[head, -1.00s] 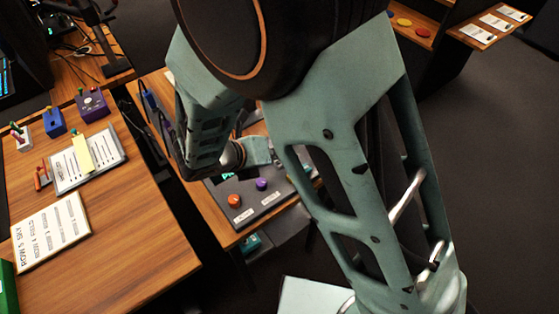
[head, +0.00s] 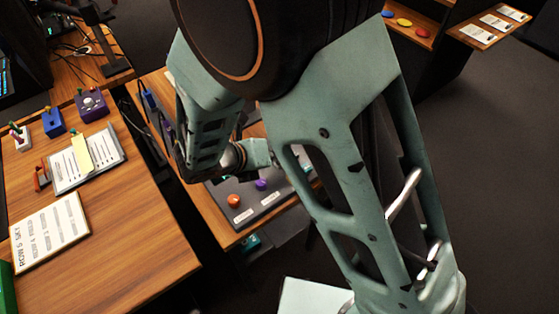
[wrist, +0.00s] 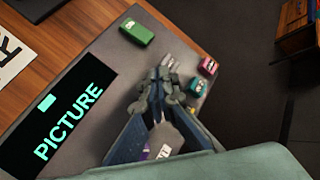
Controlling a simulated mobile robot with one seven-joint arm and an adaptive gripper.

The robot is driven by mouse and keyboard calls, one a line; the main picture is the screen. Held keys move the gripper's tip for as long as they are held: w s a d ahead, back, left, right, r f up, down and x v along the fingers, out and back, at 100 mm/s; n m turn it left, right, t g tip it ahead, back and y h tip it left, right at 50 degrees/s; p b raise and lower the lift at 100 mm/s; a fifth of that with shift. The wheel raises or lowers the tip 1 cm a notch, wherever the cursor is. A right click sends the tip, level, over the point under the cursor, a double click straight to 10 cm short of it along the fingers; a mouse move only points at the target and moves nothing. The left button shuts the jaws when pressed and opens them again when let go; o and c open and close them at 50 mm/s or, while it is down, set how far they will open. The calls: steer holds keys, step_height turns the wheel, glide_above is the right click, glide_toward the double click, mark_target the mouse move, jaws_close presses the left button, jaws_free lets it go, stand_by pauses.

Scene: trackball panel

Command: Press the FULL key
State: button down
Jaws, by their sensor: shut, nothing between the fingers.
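The grey trackball panel (head: 268,203) sits on a wooden desk, partly hidden by my arm in the head view. In the wrist view the panel (wrist: 60,85) carries a black screen (wrist: 62,118) reading PICTURE in green letters. A green block-like key (wrist: 136,32), a pink-red key (wrist: 208,66) and a teal key (wrist: 197,87) stand near its far and right edges. Their labels are too small to read, so I cannot tell which is FULL. My gripper (wrist: 165,75) is shut and empty over the panel, between the green key and the teal and pink-red keys.
An orange button (head: 233,200) and a purple button (head: 261,184) with white labels are on the panel's near part. A second wooden desk (head: 135,215) at left holds joystick boxes (head: 54,121), a clipboard (head: 100,160) and a printed sign (head: 50,230). Dark floor is open at right.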

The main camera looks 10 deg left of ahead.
mark_target(277, 164)
steer(key=shift+f, duration=0.45)
stand_by(0.6)
steer(key=shift+r+p, duration=0.6)
steer(key=shift+r, duration=0.3)
steer(key=shift+r, duration=0.1)
step_height(277, 164, up, 5)
steer(key=p, duration=0.4)
steer(key=shift+p, duration=0.4)
